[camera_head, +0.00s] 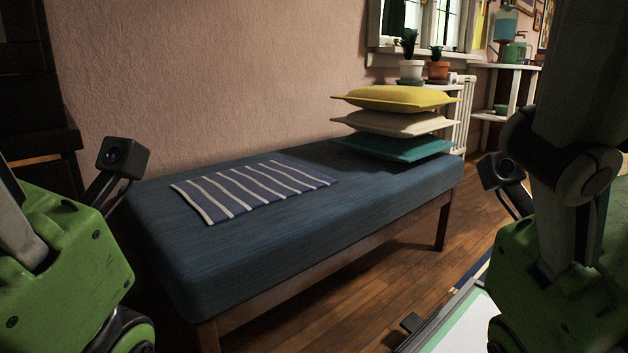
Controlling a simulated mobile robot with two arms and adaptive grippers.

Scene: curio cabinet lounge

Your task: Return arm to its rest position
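My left arm's green wrist part (60,255) is at the lower left, with a small black camera mounted above it. My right arm's green wrist part (565,280) is at the lower right, below a dark arm link, with a similar camera on its left side. The fingers of both grippers do not show, so I cannot see whether they hold anything. Both arms are in front of a blue bench (290,230) and apart from each other.
A striped cloth (253,190) lies flat on the bench. Yellow (397,97), cream (395,122) and teal (395,147) cushions are stacked at its far end. Potted plants (411,70) stand behind them.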

